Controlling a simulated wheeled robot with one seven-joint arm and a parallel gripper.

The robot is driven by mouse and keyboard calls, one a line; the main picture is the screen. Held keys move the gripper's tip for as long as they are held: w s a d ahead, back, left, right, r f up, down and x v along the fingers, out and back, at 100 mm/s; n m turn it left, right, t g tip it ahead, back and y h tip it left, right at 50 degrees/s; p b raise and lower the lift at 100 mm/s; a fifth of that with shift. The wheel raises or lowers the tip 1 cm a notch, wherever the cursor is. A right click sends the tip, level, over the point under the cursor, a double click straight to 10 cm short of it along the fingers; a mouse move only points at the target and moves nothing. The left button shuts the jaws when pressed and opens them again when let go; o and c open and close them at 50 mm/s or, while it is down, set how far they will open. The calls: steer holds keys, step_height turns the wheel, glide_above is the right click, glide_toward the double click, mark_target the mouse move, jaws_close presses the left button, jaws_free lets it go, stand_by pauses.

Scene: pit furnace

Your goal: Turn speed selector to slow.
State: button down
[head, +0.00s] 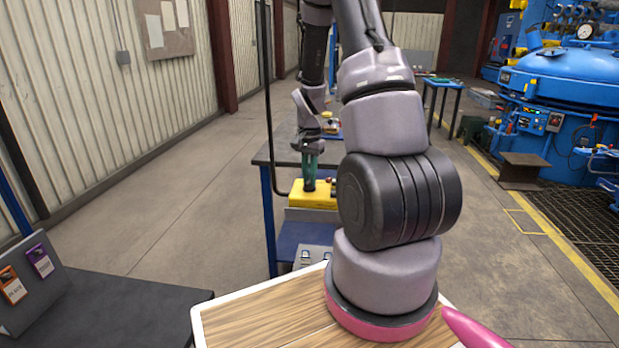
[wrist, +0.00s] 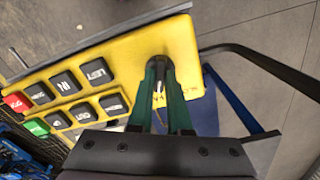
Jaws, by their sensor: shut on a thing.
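The yellow control box (head: 319,199) lies on the blue-legged workbench, below my gripper (head: 309,183). In the wrist view the box (wrist: 187,30) bears black push buttons, a red one, a green one and a dark round speed selector (wrist: 157,62). My gripper's green fingers (wrist: 160,72) are shut on the selector, one on each side.
The dark workbench (head: 266,156) stands ahead, with a black cable beside the box. A dark table (head: 120,312) with a sloped label panel is at lower left. The blue furnace (head: 560,80) is at right. Concrete floor at left is clear.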

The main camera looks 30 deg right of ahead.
steer(key=n, duration=1)
steer(key=shift+n, duration=0.3)
stand_by(0.4)
steer(key=c, duration=0.9)
jaws_free()
steer(key=shift+o, duration=0.2)
steer(key=shift+r, duration=0.15)
step_height(320, 180, up, 11)
steer(key=shift+f, duration=0.2)
